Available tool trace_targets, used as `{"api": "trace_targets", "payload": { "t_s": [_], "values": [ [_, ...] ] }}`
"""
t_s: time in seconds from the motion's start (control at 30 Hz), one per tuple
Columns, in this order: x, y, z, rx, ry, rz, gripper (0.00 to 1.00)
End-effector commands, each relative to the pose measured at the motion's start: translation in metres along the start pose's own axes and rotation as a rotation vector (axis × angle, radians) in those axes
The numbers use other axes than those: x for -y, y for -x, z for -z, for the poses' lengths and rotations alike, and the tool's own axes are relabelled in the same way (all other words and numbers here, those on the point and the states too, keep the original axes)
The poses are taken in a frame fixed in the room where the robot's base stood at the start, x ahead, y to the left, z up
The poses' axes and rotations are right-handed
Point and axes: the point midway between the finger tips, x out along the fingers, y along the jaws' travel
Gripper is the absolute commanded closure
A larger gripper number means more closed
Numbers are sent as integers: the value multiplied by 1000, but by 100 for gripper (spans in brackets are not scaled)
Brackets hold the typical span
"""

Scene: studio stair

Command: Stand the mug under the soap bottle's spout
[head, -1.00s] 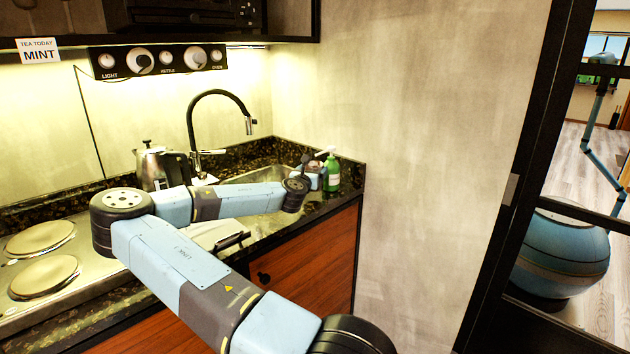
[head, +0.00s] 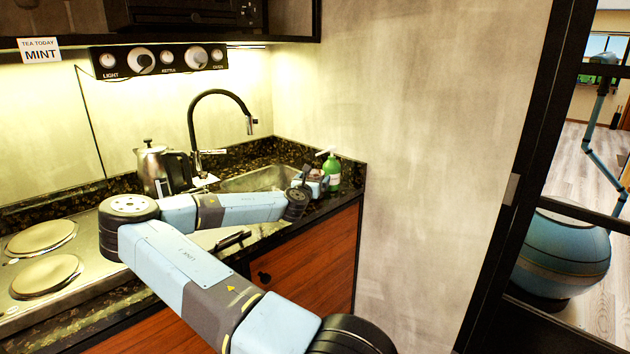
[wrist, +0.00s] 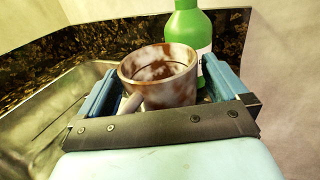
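The mug (wrist: 165,85), mottled brown and white, stands upright between the two fingers of my gripper (wrist: 162,72) in the wrist view. Its handle points towards the palm, at the left. The fingers are spread about a mug's width apart; whether they press on it I cannot tell. The green soap bottle (wrist: 187,27) stands just behind the mug, slightly right. In the head view the soap bottle (head: 333,172), with its white spout, stands at the counter's right end. My gripper (head: 318,180) is just left of it. The mug is not clear there, and the spout is outside the wrist view.
A metal sink (head: 255,180) lies left of the gripper, with a black tap (head: 220,93) arching above. A kettle (head: 155,168) stands further left, beside the hob plates (head: 42,238). The wall (head: 430,150) closes the counter's right end.

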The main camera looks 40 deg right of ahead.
Motion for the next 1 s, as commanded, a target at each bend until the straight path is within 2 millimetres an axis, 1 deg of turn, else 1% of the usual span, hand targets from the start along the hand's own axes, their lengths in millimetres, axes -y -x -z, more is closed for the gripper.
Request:
{"api": "trace_targets", "payload": {
  "t_s": [0.2, 0.33, 0.47, 0.6, 0.8, 1.0],
  "values": [
    [0, 0, -1, 0, -1, 0, 0],
    [0, 11, 0, -1, 1, 0, 0],
    [0, 32, 0, 0, 2, 0, 0],
    [0, 59, -1, 0, 2, 0, 0],
    [0, 93, -1, 0, 1, -1, 0],
    [0, 113, -1, 0, 1, 1, 0]
  ]
}}
